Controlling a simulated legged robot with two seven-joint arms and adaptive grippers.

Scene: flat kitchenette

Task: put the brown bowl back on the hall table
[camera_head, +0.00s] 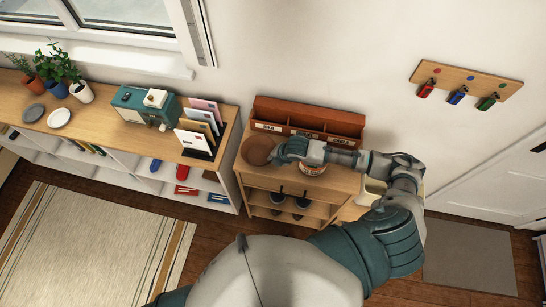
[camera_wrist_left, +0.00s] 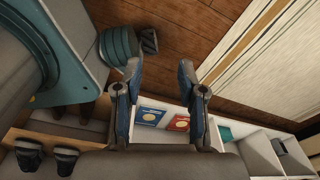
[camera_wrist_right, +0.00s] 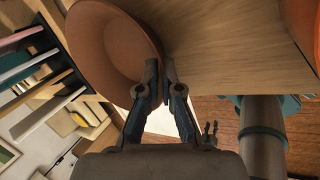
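The brown bowl (camera_head: 257,150) is at the left end of the small wooden hall table (camera_head: 330,180), its open side up. It fills the upper left of the right wrist view (camera_wrist_right: 110,45). My right gripper (camera_head: 280,153) reaches it from the right. In the right wrist view its fingers (camera_wrist_right: 161,68) are nearly together, one on each side of the bowl's wall. I cannot tell whether the bowl rests on the tabletop or is slightly above it. My left gripper (camera_wrist_left: 160,72) is open and empty; it shows only in the left wrist view.
A reddish-brown labelled organizer (camera_head: 308,122) stands along the table's back. A jar (camera_head: 312,168) is under my right forearm. A letter rack (camera_head: 200,135) is on the long shelf to the left. Shoes (camera_head: 278,197) sit below the tabletop.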

